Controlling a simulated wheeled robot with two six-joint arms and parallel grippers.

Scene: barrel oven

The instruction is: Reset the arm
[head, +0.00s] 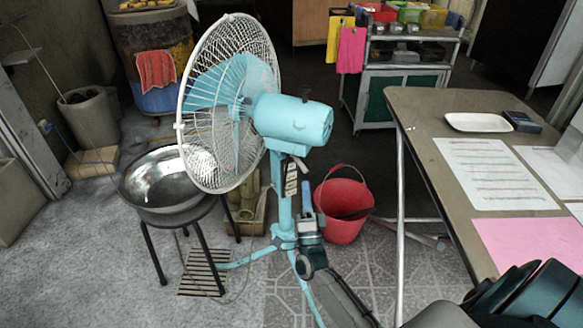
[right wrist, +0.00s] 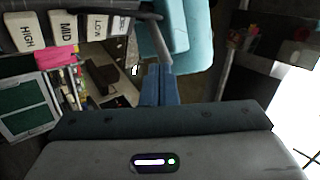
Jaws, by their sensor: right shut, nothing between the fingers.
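A turquoise stand fan (head: 292,116) with a white wire cage stands left of centre in the head view. Its button panel (head: 291,179) sits on the pole below the motor. In the right wrist view the fan's keys (right wrist: 63,27) fill the upper left, with HIGH, MID and LOW readable. My right gripper (head: 307,191) is beside the pole, just below and right of the panel. Its blue fingers also show in the right wrist view (right wrist: 157,85), shut together and empty, apart from the keys. My left gripper is not in view.
A steel bowl (head: 150,193) on a black stool stands left of the fan. A red bucket (head: 343,232) is on the floor behind my right gripper. A table (head: 430,150) with papers and a white tray (head: 478,122) stands at right. A cart (head: 380,95) is behind.

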